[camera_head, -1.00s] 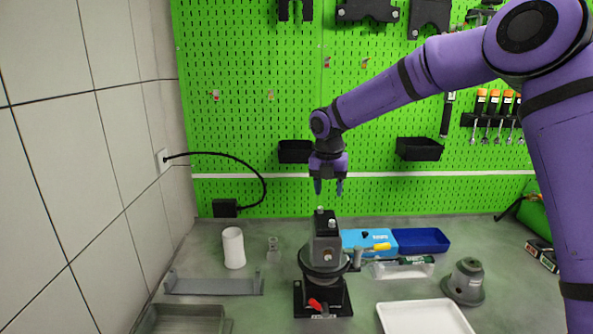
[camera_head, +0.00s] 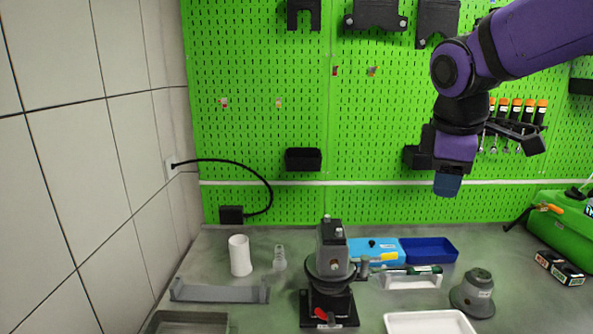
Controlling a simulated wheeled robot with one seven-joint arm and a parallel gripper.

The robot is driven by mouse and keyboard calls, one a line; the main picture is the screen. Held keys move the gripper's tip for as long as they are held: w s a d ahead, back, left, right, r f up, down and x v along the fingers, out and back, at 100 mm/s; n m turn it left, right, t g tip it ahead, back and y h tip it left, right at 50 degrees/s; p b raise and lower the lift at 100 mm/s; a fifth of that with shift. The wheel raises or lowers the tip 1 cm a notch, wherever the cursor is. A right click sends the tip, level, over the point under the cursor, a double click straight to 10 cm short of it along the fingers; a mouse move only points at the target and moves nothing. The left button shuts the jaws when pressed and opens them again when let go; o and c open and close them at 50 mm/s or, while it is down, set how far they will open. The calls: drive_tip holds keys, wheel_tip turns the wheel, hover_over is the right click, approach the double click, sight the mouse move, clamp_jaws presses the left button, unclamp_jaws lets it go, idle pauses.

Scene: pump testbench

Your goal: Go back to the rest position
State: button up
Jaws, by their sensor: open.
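My gripper (camera_head: 447,187) hangs from the purple arm at the upper right, in front of the green pegboard. It points down, high above the bench, with its blue fingertips seen nearly edge-on, so the gap between them is hidden. It is open and nothing shows in it. The black and grey pump vise (camera_head: 330,270) stands upright on the bench at lower middle, well to the left of and below my gripper.
A white cylinder (camera_head: 240,256), a clear small bottle (camera_head: 280,258), blue bins (camera_head: 428,250), a grey conical part (camera_head: 473,294) and a white tray (camera_head: 430,322) stand on the bench. Black holders and tools hang on the pegboard (camera_head: 240,120). A green case (camera_head: 565,225) is at right.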

drive_tip(key=s+d+f+m+t+y, duration=0.1)
drive_tip(key=s+d+m, duration=0.1)
drive_tip(key=s+m, duration=0.4)
drive_tip(key=s+d+m+t, duration=0.1)
drive_tip(key=s+d+m, duration=0.2)
drive_tip(key=s+m, duration=0.3)
drive_tip(key=s, duration=0.4)
drive_tip(key=shift+s+d+f+m+y, duration=0.3)
drive_tip(key=shift+d+f+y, duration=0.05)
drive_tip(key=shift+y, duration=0.05)
idle(0.8)
